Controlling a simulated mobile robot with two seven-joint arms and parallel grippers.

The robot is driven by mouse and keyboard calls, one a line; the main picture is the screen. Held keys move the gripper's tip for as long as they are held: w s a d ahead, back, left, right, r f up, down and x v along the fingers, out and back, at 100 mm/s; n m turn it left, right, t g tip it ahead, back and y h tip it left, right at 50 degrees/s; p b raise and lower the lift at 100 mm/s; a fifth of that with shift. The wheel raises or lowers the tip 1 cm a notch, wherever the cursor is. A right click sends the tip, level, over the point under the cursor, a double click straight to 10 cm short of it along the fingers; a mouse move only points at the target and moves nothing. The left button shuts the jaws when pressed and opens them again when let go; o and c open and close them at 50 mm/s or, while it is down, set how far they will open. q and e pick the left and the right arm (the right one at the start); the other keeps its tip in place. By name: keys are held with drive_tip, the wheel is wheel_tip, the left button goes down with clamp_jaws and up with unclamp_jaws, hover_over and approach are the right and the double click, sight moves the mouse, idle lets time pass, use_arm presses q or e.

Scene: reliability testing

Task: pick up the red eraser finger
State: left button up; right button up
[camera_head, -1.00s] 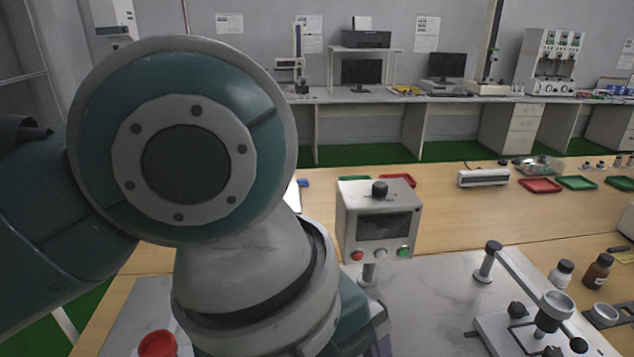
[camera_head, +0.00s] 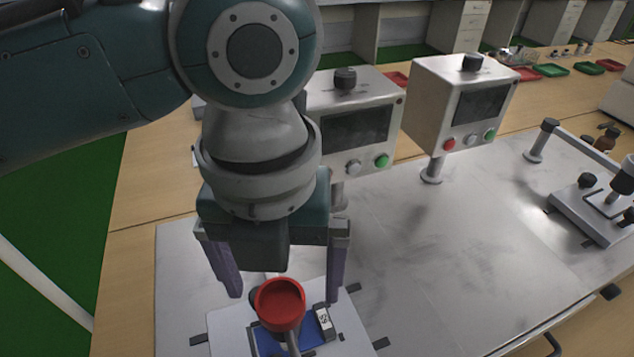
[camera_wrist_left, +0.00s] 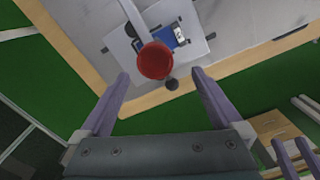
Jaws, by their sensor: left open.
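The red eraser finger (camera_head: 280,303) is a short red cylinder with a hollow top. It stands above a pale plate with a blue pad, beside a grey rod; it also shows in the left wrist view (camera_wrist_left: 155,60). My left gripper (camera_head: 284,292) points down with its purple fingers spread wide, one on each side of the red piece as seen from the head. In the left wrist view the red piece lies just beyond and between the fingertips, apart from both. Two purple fingers at that view's lower right edge look like my right gripper (camera_wrist_left: 296,158), partly cut off.
A blue pad (camera_head: 305,336) with a small labelled block (camera_head: 324,321) lies beside the red piece. Two control boxes (camera_head: 455,105) with screens and buttons stand behind, one close to my left arm. A metal fixture (camera_head: 590,205) is at right. The grey bench (camera_head: 420,260) between is clear.

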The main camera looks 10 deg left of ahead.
use_arm(q)
drive_tip(key=f, duration=0.5)
drive_tip(key=shift+a+f, duration=0.1)
drive_tip(key=shift+a, duration=0.2)
drive_tip(key=shift+c, duration=0.4)
drive_tip(key=c, duration=1.4)
wheel_tip(320, 180, up, 20)
drive_tip(key=p, duration=0.2)
drive_tip(key=b, duration=0.5)
hover_over(280, 311)
wheel_tip(280, 311, down, 10)
idle(0.5)
